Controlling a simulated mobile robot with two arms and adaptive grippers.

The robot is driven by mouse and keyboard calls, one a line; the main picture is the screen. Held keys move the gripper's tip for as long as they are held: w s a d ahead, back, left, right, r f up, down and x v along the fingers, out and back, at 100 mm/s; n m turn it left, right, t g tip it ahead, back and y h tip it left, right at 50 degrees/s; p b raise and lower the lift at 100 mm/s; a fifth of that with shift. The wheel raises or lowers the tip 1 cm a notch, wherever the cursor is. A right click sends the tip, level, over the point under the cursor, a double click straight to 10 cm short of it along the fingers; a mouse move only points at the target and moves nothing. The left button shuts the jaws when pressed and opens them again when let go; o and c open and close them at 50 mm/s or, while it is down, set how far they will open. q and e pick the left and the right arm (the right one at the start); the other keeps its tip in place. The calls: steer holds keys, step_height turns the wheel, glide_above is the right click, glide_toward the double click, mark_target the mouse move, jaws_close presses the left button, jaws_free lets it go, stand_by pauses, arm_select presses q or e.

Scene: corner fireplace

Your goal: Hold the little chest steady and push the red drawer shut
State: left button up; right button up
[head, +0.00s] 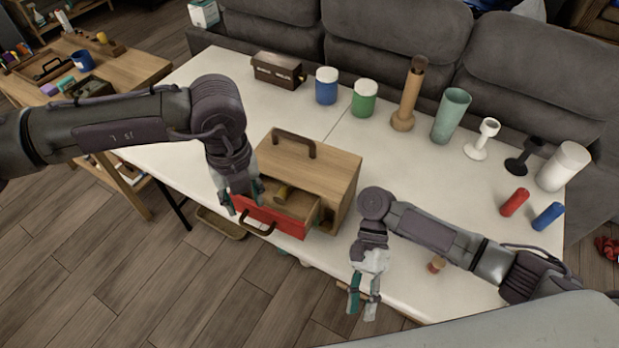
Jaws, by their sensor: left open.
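The little wooden chest (328,174) stands on the white table, with a dark handle on its top. Its red drawer (272,219) is pulled out toward the table's front edge, and a small yellowish-brown item (284,194) shows inside. My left gripper (238,208) is open at the drawer's left front corner; its fingers overlap the red front, and I cannot tell whether they touch it. My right gripper (363,302) hangs past the table's front edge, to the right of the chest and apart from it. Its fingers point down with a narrow gap and hold nothing visible.
Blue (326,86) and green (364,98) jars, a wooden cylinder (409,95), a green cup (451,115) and other items line the back of the table (215,60). A small cork-coloured piece (436,265) lies near my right arm. A grey sofa stands behind.

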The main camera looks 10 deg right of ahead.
steer(key=w+d+r+t+y, duration=0.1)
steer(key=w+d+r+y, duration=0.1)
steer(key=w+r+y, duration=0.4)
step_height(320, 180, up, 14)
steer(key=n+t+h, duration=0.6)
steer(key=t+h, duration=0.4)
glide_above(310, 215)
step_height(310, 215, down, 13)
steer(key=shift+r, duration=0.1)
jaws_close()
